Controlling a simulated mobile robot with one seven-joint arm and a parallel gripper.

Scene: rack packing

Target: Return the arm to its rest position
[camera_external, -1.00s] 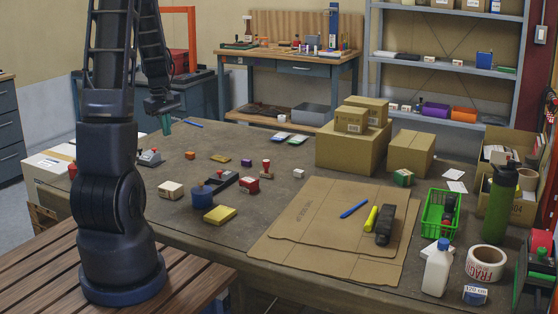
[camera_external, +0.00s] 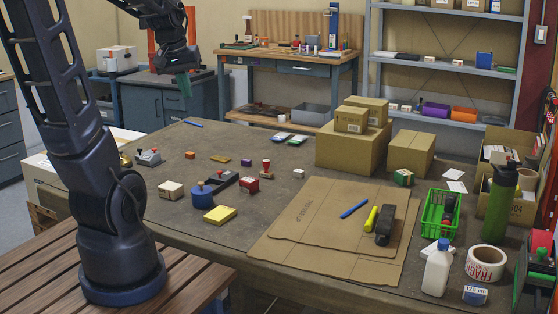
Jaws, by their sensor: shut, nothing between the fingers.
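My gripper (camera_external: 184,84) hangs at the end of my arm in the upper left of the external view. It points down with its greenish fingers low, above the far left part of the worktable (camera_external: 165,222). It is shut and holds nothing. My arm leans left from its base on the slatted wooden surface and reaches back over the top of the picture. The upper part of the arm is cut off by the frame's edge.
Stamps and small blocks, such as the yellow block (camera_external: 219,215), lie on the table's left half. Cardboard boxes (camera_external: 352,149), flat cardboard (camera_external: 285,238), a green basket (camera_external: 426,222) and bottles (camera_external: 497,205) stand to the right. A blue drawer bench (camera_external: 292,69) is behind.

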